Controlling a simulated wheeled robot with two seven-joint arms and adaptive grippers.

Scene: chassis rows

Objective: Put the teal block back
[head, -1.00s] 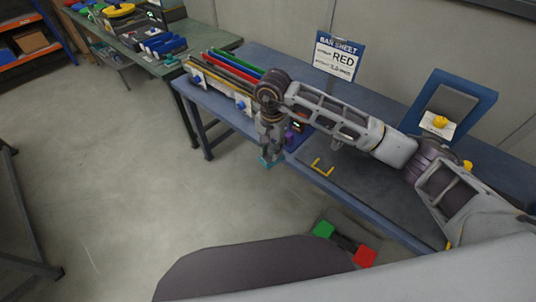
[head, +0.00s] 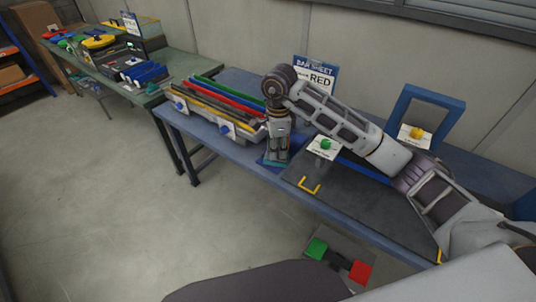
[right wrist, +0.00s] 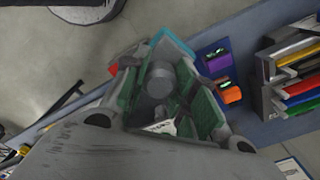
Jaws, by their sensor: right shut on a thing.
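My right gripper (head: 275,162) points down near the front edge of the blue table (head: 228,146), just right of the bar rack. It is shut on the teal block (right wrist: 174,40). In the right wrist view, the block's teal edge shows beyond the fingers, and the gripper hides much of the rest. In the head view the block is small and mostly hidden at the fingertips. I cannot tell whether it touches the table. My left gripper is not in view.
A bar rack (head: 214,120) with several coloured bars stands left of the gripper. Purple (right wrist: 218,62) and orange (right wrist: 230,92) blocks sit near it in the right wrist view. A green button (head: 326,143) and a yellow button (head: 416,132) stand on the right.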

